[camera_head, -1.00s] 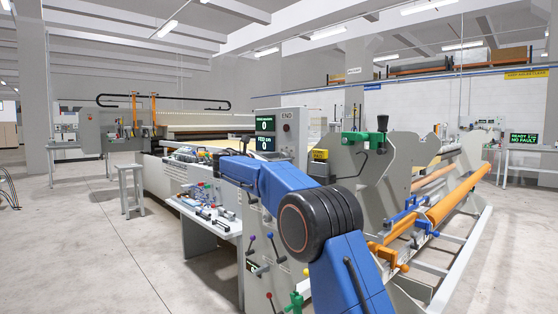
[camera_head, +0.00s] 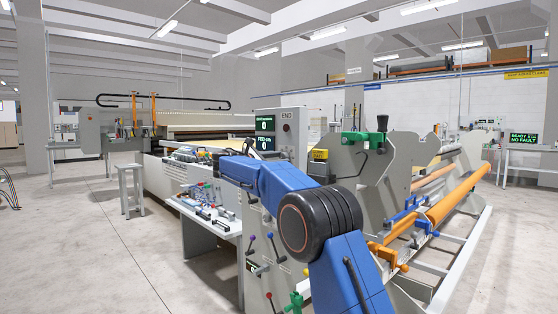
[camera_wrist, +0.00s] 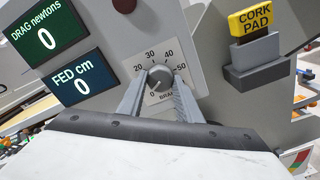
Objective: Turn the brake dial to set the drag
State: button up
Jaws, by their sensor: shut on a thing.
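The brake dial (camera_wrist: 159,77) is a round grey knob on a pale scale plate marked from 0 to 50, in the wrist view. A light line on the knob slants to the lower left, toward the 0 end. My gripper (camera_wrist: 159,84) is shut on the dial, one grey finger at each side. The DRAG newtons display (camera_wrist: 42,30) reads 0 and the FED cm display (camera_wrist: 76,82) reads 0. In the head view the control box (camera_head: 288,130) shows beyond my blue arm; the dial and my fingertips are hidden there.
A yellow CORK PAD block (camera_wrist: 253,19) sits in a grey holder right of the dial. A dark red button (camera_wrist: 124,5) is above it. In the head view, orange rollers (camera_head: 458,195) lie right of my arm and a bench with small parts (camera_head: 208,208) stands left. Floor at left is open.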

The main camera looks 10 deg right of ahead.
jog(key=m, duration=1.4)
jog(key=shift+m, duration=0.3)
jog(key=shift+f, duration=0.1)
jog(key=o, duration=1)
jog(key=shift+o, duration=0.2)
jog(key=shift+a, duration=0.1)
jog(key=v, duration=1.7)
jog(key=shift+s+a, duration=0.1)
jog(key=shift+a, duration=0.05)
